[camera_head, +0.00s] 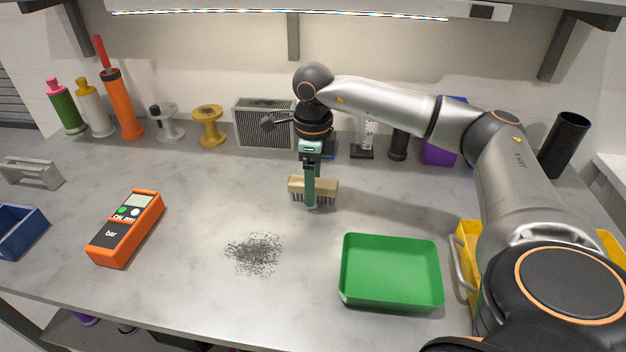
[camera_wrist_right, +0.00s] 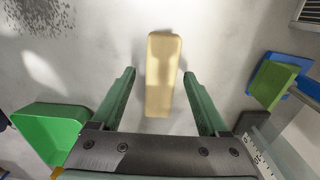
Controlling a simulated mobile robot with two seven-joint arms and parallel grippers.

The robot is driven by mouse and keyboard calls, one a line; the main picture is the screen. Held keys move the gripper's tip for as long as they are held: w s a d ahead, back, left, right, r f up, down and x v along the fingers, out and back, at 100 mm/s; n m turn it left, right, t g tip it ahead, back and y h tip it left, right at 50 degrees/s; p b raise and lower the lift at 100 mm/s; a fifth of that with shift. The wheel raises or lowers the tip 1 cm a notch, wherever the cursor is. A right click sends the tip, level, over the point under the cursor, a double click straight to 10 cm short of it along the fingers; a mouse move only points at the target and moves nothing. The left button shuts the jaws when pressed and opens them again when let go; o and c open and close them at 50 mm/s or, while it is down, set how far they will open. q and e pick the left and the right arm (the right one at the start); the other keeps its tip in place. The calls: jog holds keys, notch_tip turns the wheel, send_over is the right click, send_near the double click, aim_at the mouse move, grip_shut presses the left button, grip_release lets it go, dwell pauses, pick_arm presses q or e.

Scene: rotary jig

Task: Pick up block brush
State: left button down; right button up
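In the right wrist view my right gripper (camera_wrist_right: 158,76) is open, with a finger on either side of the brush's near end and a gap on both sides. My left gripper is in neither view.
A dark heap of specks (camera_head: 255,254) lies left of a green tray (camera_head: 391,306). An orange meter (camera_head: 127,228) lies farther left. Spools (camera_head: 208,127), bottles and a grey vented box (camera_head: 263,124) line the back. The bench around the brush is mostly clear.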

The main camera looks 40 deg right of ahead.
grip_shut()
dwell(0.4)
jog(key=shift+r, duration=0.1)
